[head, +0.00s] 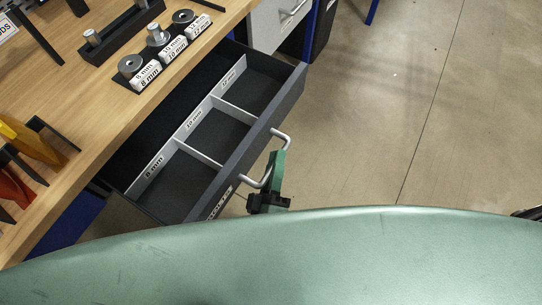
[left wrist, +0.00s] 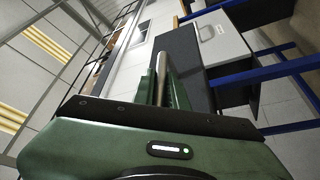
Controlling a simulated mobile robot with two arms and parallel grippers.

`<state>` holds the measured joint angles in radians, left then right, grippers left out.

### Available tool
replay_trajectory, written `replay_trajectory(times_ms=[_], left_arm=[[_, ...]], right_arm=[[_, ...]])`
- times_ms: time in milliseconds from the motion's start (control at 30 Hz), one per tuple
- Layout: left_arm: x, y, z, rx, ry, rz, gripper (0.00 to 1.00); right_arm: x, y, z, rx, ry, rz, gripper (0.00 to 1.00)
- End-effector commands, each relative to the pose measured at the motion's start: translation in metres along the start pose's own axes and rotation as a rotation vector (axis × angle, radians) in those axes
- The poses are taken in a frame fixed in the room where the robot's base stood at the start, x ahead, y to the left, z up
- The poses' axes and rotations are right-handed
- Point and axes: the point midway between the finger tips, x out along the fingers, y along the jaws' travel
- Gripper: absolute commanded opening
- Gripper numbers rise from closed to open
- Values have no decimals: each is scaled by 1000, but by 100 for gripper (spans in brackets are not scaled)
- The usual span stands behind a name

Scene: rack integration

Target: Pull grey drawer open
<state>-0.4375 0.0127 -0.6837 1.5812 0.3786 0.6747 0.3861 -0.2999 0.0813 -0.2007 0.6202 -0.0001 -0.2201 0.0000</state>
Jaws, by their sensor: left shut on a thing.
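The dark grey drawer (head: 285,101) stands pulled out from under the wooden table in the head view. Its inside shows white dividers and compartments labelled 8 mm, 10 mm and 12 mm, which look empty. Its light metal handle (head: 287,137) is on the outer front face. My left gripper (head: 277,163) is at the handle, with its green fingers shut on the bar. In the left wrist view, the handle bar (left wrist: 161,70) runs between the fingers (left wrist: 159,92), and the dark drawer front (left wrist: 184,58) is behind it.
The wooden table (head: 110,125) carries a black holder (head: 138,85) with labelled blocks and metal parts, plus yellow and red tools at left. A light grey drawer (head: 275,22) is beyond the open one. The floor (head: 400,110) at right is clear.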

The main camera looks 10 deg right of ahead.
Motion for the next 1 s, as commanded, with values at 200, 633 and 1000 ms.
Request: replay_trajectory(times_ms=[200, 633, 1000], left_arm=[[0, -1, 0, -1, -2, -2, 19], [-4, -1, 0, 0, -1, -2, 35], [-62, -2, 2, -1, -4, -3, 35]], right_arm=[[0, 0, 0, 0, 0, 0, 36], [1, 0, 0, 1, 0, 0, 36], [12, 0, 1, 1, 0, 0, 36]])
